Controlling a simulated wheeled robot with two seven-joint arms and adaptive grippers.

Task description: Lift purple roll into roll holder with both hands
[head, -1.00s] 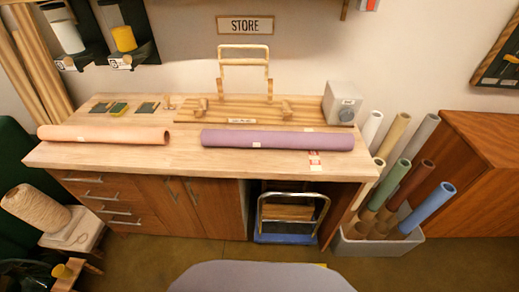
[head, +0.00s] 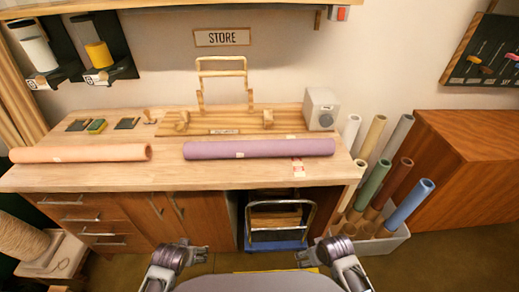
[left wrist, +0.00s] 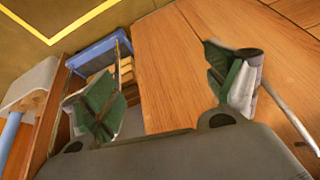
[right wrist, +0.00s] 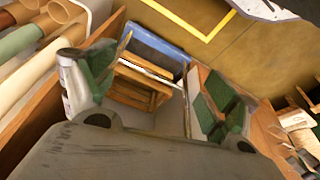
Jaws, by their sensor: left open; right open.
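The purple roll (head: 260,148) lies flat on the front part of the wooden table, with a small pale label on it. The wooden roll holder (head: 225,120) stands just behind it, with two upright cradle blocks and no roll in them. My left gripper (left wrist: 165,88) is open and empty in the left wrist view, facing the cabinet fronts. My right gripper (right wrist: 157,85) is open and empty in the right wrist view, facing the cart bay. In the head view, parts of both arms show at the bottom edge, below and apart from the roll.
A peach roll (head: 80,153) lies left of the purple one. A grey box (head: 321,108) stands at the holder's right end. A bin of upright coloured rolls (head: 378,245) is right of the table (head: 120,177). A cart (head: 279,222) sits underneath.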

